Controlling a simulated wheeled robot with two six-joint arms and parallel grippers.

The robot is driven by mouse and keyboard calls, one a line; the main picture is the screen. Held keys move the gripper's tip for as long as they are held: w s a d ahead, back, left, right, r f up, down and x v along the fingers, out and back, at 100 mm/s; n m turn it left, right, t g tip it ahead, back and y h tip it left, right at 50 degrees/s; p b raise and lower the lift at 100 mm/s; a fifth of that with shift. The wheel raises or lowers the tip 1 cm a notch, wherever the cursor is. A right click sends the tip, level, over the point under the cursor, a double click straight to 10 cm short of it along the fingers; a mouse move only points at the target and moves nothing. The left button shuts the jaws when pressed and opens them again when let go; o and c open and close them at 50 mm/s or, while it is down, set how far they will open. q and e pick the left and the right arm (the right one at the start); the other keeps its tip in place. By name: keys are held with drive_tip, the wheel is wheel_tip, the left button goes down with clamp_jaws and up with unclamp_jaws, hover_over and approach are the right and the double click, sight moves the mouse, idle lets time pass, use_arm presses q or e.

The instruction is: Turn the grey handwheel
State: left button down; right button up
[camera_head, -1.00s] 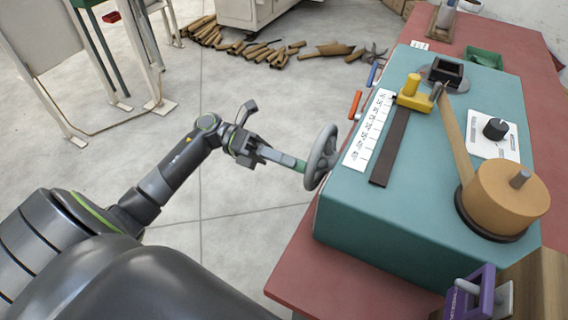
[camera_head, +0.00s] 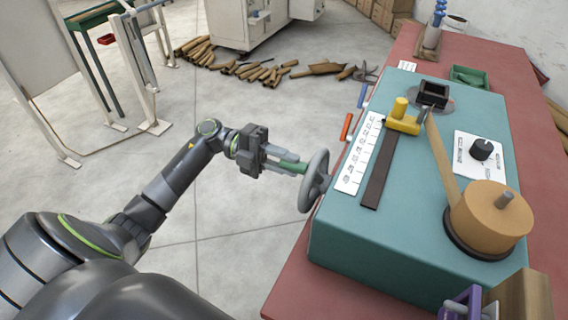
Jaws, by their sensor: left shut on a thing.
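The grey handwheel (camera_head: 314,182) is mounted on the left side of the teal winder housing (camera_head: 400,235). A green handle (camera_head: 289,166) sticks out from its rim toward the left. My left gripper (camera_head: 287,164) reaches in from the left and is shut on the green handle, its fingers along it. The hub side of the wheel is hidden, since the wheel is seen nearly edge-on. My right gripper is not in view.
On the housing are a yellow slider (camera_head: 402,120), a scale strip (camera_head: 359,155), a black knob (camera_head: 481,149) and an orange spool (camera_head: 489,212). A red bench (camera_head: 288,292) carries the housing. Brown tubes (camera_head: 262,73) lie on the floor. Floor left of the wheel is clear.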

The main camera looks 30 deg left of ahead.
use_arm(q)
drive_tip(key=shift+w, duration=0.15)
idle(0.4)
drive_tip(key=c, duration=1.2)
unclamp_jaws()
drive_tip(key=shift+c, duration=0.2)
drive_tip(key=shift+a, duration=0.15)
drive_tip(key=shift+a, duration=0.3)
drive_tip(key=s+a+b, duration=0.1)
drive_tip(key=a+b, duration=0.4)
drive_tip(key=a, duration=1.1)
drive_tip(key=shift+a, duration=0.3)
